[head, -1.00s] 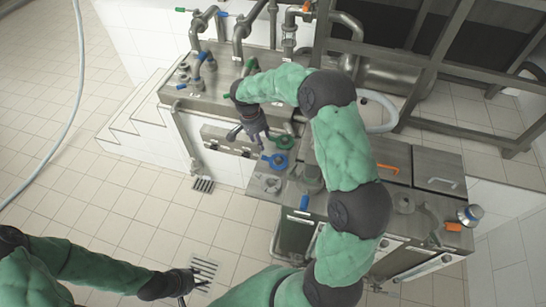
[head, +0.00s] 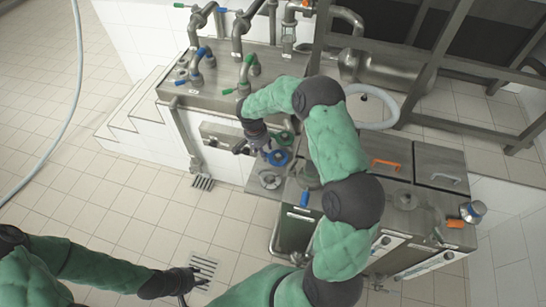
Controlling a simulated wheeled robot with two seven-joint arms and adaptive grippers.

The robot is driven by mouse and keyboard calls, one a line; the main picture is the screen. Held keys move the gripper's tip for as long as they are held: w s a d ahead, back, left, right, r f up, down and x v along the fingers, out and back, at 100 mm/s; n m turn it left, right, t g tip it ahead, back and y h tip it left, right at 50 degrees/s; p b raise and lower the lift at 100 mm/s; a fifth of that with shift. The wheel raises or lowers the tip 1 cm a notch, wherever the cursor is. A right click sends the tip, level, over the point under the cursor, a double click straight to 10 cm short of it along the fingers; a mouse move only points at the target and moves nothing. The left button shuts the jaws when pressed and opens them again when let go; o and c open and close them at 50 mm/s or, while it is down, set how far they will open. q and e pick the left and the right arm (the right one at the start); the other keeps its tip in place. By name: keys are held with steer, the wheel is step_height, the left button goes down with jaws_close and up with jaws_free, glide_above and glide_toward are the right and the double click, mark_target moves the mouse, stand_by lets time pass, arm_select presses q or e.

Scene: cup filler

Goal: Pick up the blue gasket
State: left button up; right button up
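The blue gasket (head: 278,157) lies on the metal ledge in front of the filler machine, a ring with a small tab. A green gasket (head: 284,138) sits just behind it. My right gripper (head: 258,148) hangs at the left side of the blue gasket, pointing down. Its fingers are small and dark here, so I cannot tell whether they are open or touch the ring. My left gripper (head: 192,284) is low over the tiled floor by the drain grate, open and empty, far from the gaskets.
The filler machine (head: 225,98) with pipes and blue and green valve handles stands behind. A floor drain (head: 203,266) lies near my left gripper. The floor at left is clear apart from a hose (head: 76,90).

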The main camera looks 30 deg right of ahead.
steer(key=c, duration=1)
steer(key=o, duration=1)
steer(key=shift+r, duration=0.15)
